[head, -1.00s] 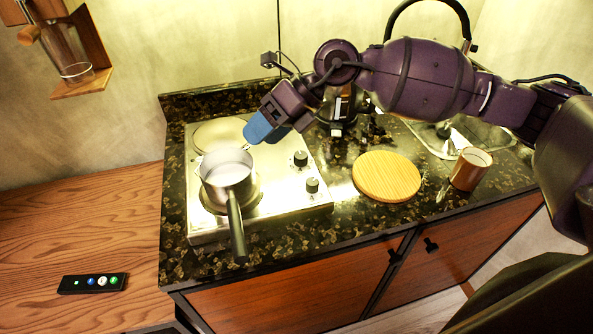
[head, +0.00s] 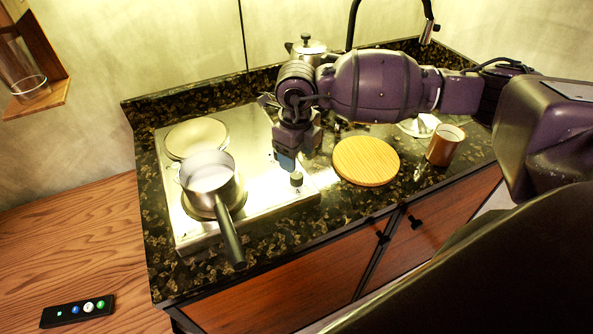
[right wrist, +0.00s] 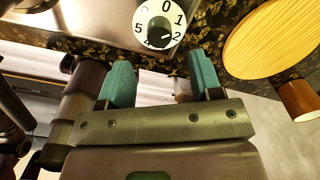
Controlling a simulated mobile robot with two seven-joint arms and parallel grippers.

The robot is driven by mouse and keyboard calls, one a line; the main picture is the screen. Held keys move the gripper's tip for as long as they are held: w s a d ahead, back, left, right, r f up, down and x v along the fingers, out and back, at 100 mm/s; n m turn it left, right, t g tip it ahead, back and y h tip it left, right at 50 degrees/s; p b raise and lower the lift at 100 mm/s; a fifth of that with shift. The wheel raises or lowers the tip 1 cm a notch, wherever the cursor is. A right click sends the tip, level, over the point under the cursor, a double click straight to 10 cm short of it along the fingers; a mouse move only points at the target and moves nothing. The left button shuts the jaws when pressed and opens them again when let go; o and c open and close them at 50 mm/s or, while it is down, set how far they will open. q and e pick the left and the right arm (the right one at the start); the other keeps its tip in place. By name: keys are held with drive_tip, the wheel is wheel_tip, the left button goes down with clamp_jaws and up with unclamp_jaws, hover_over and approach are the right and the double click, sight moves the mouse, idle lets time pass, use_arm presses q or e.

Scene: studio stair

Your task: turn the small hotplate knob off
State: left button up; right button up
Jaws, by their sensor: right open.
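The two-plate hotplate (head: 262,195) is a pale metal unit on the dark counter. A dark knob (head: 296,179) stands at its right side; a second knob behind it is hidden by my right gripper (head: 287,160). The gripper points down beside the visible knob, open and empty. In the right wrist view, a knob with a white numbered dial (right wrist: 158,25) lies beyond the open fingers (right wrist: 162,78), not between them. The pointer's setting is unclear. I cannot tell which knob belongs to the small plate. My left gripper is not in view.
The back plate (head: 196,136) is bare. A round wooden board (head: 366,161), a copper mug (head: 445,146) and a moka pot (head: 309,48) stand nearby.

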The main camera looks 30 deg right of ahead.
sight(297, 174)
wheel_tip(297, 174, down, 5)
drive_tip(key=shift+f, duration=0.55)
drive_tip(key=shift+c, duration=0.4)
